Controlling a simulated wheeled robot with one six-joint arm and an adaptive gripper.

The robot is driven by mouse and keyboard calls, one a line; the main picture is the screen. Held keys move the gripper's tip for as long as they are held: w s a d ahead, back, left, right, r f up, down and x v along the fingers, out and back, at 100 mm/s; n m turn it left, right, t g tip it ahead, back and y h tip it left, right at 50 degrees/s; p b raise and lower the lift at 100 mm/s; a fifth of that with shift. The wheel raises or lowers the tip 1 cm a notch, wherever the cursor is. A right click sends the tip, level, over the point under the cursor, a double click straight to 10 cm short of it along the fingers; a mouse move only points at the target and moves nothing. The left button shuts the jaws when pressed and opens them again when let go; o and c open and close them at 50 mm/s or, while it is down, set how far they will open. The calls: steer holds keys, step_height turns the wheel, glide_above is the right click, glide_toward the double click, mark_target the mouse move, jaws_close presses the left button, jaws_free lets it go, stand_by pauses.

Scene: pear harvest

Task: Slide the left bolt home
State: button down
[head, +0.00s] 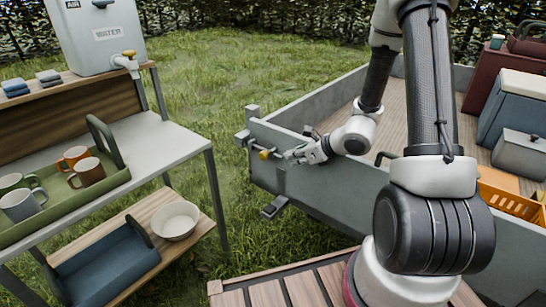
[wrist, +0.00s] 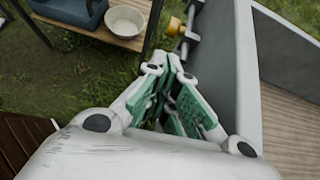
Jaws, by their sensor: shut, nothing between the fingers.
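The left bolt (head: 249,146) is a grey rod with a yellow knob (head: 264,154), on the outer side of the grey trailer wall (head: 340,178) near its left corner. In the wrist view the knob (wrist: 175,26) and bolt rod (wrist: 187,40) show just beyond my fingertips, beside the wall. My gripper (head: 290,157) is shut and empty, with its tips just right of the knob in the head view. It also shows in the wrist view (wrist: 168,62), with green pads together. I cannot tell whether the tips touch the bolt.
A grey table (head: 181,124) with a green tray (head: 98,196) of mugs stands at left. Its lower shelf holds a white bowl (head: 175,221) and a blue bin (head: 110,266). Cases and an orange crate (head: 515,205) sit in the trailer. Grass lies between table and trailer.

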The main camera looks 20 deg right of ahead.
mark_target(267, 157)
steer(key=shift+w+d+m, duration=0.15)
steer(key=shift+w+m, duration=0.05)
steer(key=shift+m, duration=0.2)
steer(key=x, duration=1)
steer(key=shift+d, duration=0.1)
steer(key=shift+w+a, duration=0.7)
steer(key=shift+w, duration=0.25)
steer(key=shift+w+a, duration=0.65)
steer(key=shift+w, duration=0.35)
steer(key=shift+r, duration=0.1)
